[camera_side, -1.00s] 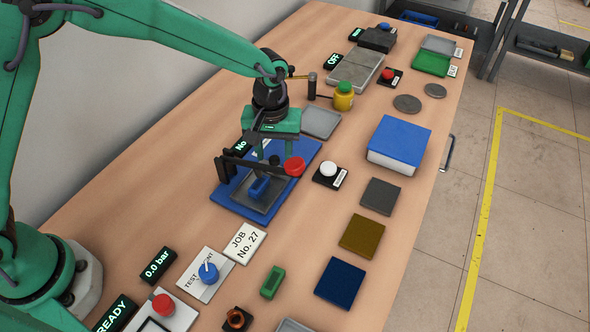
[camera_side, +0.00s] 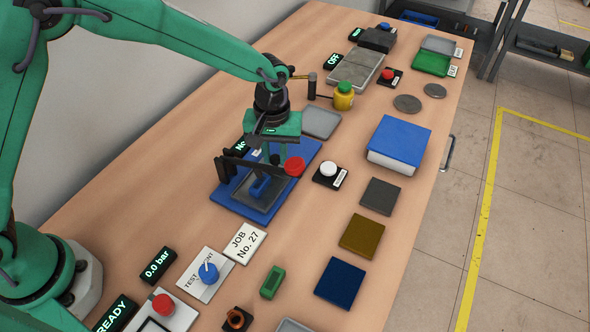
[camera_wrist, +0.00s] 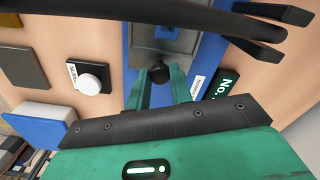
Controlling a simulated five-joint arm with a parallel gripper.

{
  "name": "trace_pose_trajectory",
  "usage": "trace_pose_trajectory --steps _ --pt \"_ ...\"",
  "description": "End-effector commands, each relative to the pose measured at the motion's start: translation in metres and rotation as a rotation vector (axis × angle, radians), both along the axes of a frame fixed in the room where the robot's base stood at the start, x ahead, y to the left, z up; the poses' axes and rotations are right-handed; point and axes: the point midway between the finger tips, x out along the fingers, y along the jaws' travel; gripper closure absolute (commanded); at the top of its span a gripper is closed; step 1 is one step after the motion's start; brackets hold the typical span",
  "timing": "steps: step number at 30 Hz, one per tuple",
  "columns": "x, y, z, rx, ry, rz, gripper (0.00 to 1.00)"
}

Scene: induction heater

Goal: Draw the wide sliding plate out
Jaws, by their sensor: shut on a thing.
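The grey sliding plate (camera_side: 256,201) lies on a blue base (camera_side: 228,203) in the side view, with a blue raised block (camera_side: 261,187) on it. It also shows in the wrist view (camera_wrist: 150,40), partly covered by a dark bar. My gripper (camera_wrist: 159,84) points down over the base, and its two green fingers are closed on a small black knob (camera_wrist: 160,73) at the plate's near end. In the side view, the bar and the gripper hide the grip.
A dark bar with a red ball end (camera_side: 294,167) crosses in front of the gripper. A white button (camera_side: 328,169) stands to the right. A blue-topped box (camera_side: 398,145) is farther right. The bench between them is clear.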

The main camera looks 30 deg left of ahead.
Motion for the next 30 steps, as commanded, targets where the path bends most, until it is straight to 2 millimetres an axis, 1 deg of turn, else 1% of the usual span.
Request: trace_pose_trajectory --steps 18,30 --pt "0.067 -0.001 0.001 -0.002 -0.005 0.001 1.00" --pt "0.104 -0.001 0.001 -0.002 -0.005 0.000 1.00"
